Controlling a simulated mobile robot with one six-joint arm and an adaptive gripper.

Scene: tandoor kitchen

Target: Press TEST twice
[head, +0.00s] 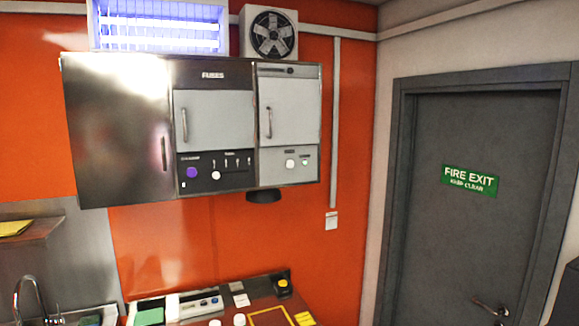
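No button that I can read as TEST shows in the head view. A wall cabinet marked FUSES (212,76) has a black control panel (215,171) under its grey door. The panel carries a purple round button (192,172), a white round knob or button (216,175) and several small switches. The lettering there is too small to read. The unit to its right has a grey strip with a white round button (290,164) and a smaller pale green one (305,162). My gripper is not in view.
A steel cabinet door (118,130) adjoins at left; both grey doors look shut. A black round fitting (264,196) hangs below the cabinet. A counter (262,290) below holds several small items, including a yellow-topped black box (283,287). A grey fire exit door (475,230) stands right.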

